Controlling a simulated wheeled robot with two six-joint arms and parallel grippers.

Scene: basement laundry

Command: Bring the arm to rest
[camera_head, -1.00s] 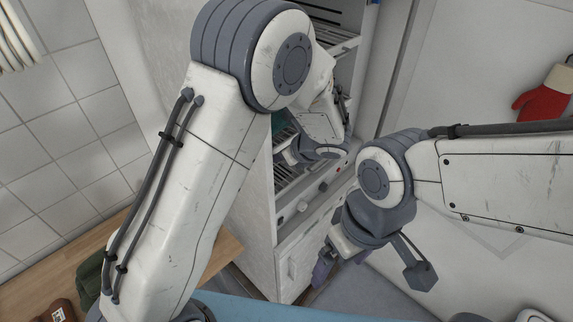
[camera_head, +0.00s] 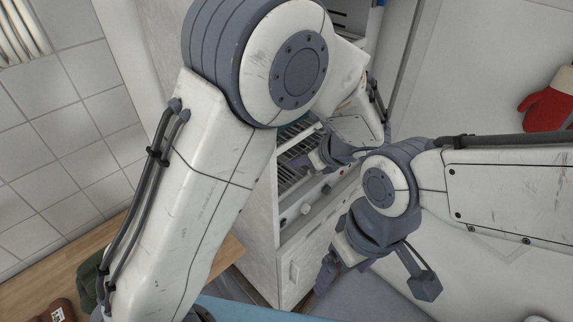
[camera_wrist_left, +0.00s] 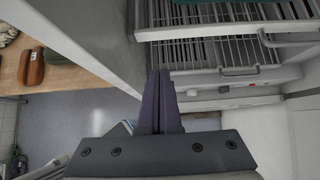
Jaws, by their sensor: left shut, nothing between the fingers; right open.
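My left arm rises from the lower left of the head view, with its elbow in front of the cabinet. My left gripper (camera_head: 303,163) is small and partly hidden behind its own forearm, near the cabinet's wire racks. In the left wrist view its two purple fingers (camera_wrist_left: 160,102) are pressed together with nothing between them. My right gripper (camera_head: 340,270) hangs at the end of the arm from the right, pointing down in front of the cabinet's lower part. Its purple fingers are apart and empty.
The tall white cabinet (camera_head: 262,223) is open, with wire racks (camera_wrist_left: 215,52) and a knob panel below. A wooden top (camera_wrist_left: 75,77) with shoes lies at the left. A red mitt (camera_head: 548,108) hangs at the right. Grey floor (camera_wrist_left: 75,118) lies below.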

